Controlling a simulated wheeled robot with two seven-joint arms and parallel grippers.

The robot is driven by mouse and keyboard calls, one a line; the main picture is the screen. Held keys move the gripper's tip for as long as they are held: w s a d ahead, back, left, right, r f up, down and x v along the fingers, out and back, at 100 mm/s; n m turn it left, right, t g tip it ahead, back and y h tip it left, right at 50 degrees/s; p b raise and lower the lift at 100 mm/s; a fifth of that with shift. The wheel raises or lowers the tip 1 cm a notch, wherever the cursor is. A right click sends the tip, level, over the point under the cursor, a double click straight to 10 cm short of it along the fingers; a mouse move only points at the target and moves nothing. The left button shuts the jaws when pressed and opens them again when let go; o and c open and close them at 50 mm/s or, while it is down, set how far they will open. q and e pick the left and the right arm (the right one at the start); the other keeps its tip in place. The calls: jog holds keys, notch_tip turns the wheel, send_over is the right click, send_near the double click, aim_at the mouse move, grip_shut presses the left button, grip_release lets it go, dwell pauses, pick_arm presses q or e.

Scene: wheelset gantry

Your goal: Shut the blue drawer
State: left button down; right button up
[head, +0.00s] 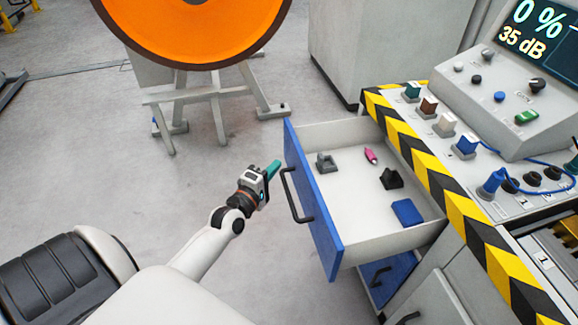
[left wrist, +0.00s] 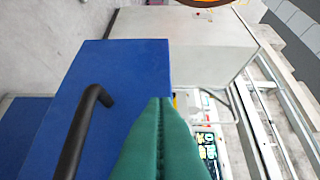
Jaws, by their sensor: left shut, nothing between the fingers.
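The blue drawer (head: 309,200) stands pulled out from the console, with its blue front facing left and a black bar handle (head: 292,196) on it. Inside lie a grey part, a pink item, a black part and a blue block (head: 407,212). My left gripper (head: 274,169) is shut and empty, just left of the drawer front near the handle's upper end. In the left wrist view the green fingers (left wrist: 158,125) are together in front of the blue front (left wrist: 120,75), with the handle (left wrist: 82,130) to their left. I cannot tell whether they touch it. My right gripper is not in view.
The console (head: 455,165) with a striped edge, buttons, plugs and a display stands at the right. A second blue drawer front (head: 385,277) shows below. An orange wheel (head: 190,25) on a grey stand is behind. The floor left of the drawer is clear.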

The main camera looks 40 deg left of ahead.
aim_at(297, 156)
pick_arm(q)
jog(key=shift+w+d, duration=0.65)
jog(key=shift+w, duration=0.2)
jog(key=shift+w+d, duration=0.65)
jog(key=shift+w, duration=0.2)
jog(key=shift+w+d, duration=0.1)
